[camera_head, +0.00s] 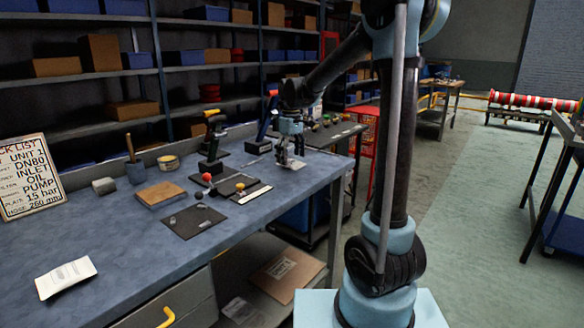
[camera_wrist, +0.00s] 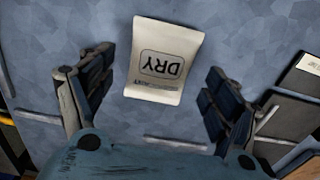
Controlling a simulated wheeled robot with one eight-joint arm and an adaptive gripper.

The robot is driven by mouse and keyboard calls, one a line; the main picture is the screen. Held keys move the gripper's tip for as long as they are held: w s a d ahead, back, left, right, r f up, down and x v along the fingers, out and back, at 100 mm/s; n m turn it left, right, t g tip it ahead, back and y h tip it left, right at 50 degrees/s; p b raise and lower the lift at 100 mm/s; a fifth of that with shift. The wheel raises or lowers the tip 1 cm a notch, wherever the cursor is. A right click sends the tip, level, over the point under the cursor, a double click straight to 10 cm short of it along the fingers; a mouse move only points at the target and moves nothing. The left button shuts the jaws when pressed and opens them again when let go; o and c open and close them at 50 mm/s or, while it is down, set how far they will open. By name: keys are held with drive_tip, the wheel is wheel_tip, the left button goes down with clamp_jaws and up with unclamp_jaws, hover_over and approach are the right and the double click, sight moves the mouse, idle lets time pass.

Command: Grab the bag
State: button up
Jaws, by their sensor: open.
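A cream-white bag (camera_wrist: 165,60) printed "DRY" lies flat on the blue-grey bench top in the wrist view, its print upside down. My gripper (camera_wrist: 158,98) is open, with one dark finger at each side of the picture. The bag lies between and beyond the fingers, with bare bench visible on both sides of it. In the head view my gripper (camera_head: 290,158) is low over the far right part of the bench, and a bag beneath it is hard to make out. A pale packet (camera_head: 66,277) lies at the bench's front left; its print is too small to read.
Black mats (camera_head: 192,221) with small fittings lie mid-bench, near a brown block (camera_head: 160,194) and upright tools (camera_head: 212,145). A checklist sign (camera_head: 30,178) stands at left. A shelf (camera_head: 180,60) with boxes backs the bench. Bare bench surrounds the pale packet.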

drive_tip(key=shift+f, duration=0.85)
drive_tip(key=c, duration=1.2)
drive_tip(key=shift+r, duration=0.1)
